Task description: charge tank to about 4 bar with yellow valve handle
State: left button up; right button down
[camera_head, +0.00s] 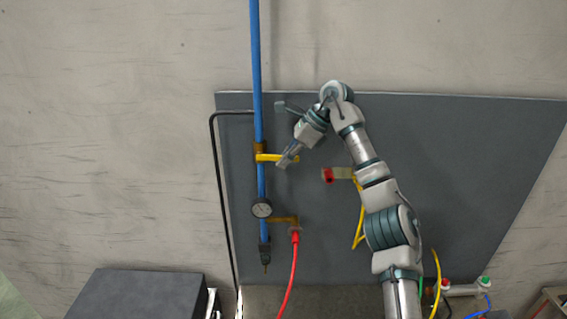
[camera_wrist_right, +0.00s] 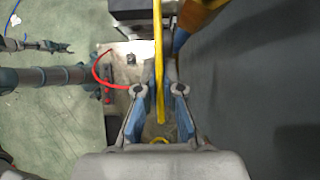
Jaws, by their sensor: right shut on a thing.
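The yellow valve handle (camera_head: 268,157) sticks out to the right from a brass valve on the blue vertical pipe (camera_head: 256,70). My right gripper (camera_head: 285,163) is at the handle's outer end. In the right wrist view the yellow handle (camera_wrist_right: 159,60) runs between the two blue-padded fingers of my right gripper (camera_wrist_right: 161,95), which is shut on it. A round pressure gauge (camera_head: 262,208) sits lower on the pipe; its reading is too small to tell. The tank is not clearly seen. A small claw-like end (camera_wrist_right: 62,47), perhaps my left gripper, shows far off in the wrist view.
A red hose (camera_head: 291,270) hangs from a brass side fitting (camera_head: 283,220) below the handle. A red-ended fitting (camera_head: 328,175) and a yellow hose (camera_head: 360,225) are right of the handle. A black thin pipe (camera_head: 217,170) runs left. A dark box (camera_head: 135,292) stands lower left.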

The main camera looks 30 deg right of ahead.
jog(key=shift+r+g+h, duration=0.2)
jog(key=shift+g+h, duration=0.2)
jog(key=shift+h, duration=0.1)
jog(key=shift+r, duration=0.25)
jog(key=c, duration=1.3)
grip_release()
jog(key=shift+d, duration=0.1)
jog(key=shift+d+f, duration=0.1)
jog(key=shift+d, duration=0.1)
jog(key=s+d+r, duration=0.2)
jog(key=s+d, duration=0.5)
jog(key=d, duration=0.4)
jog(key=shift+r, duration=0.35)
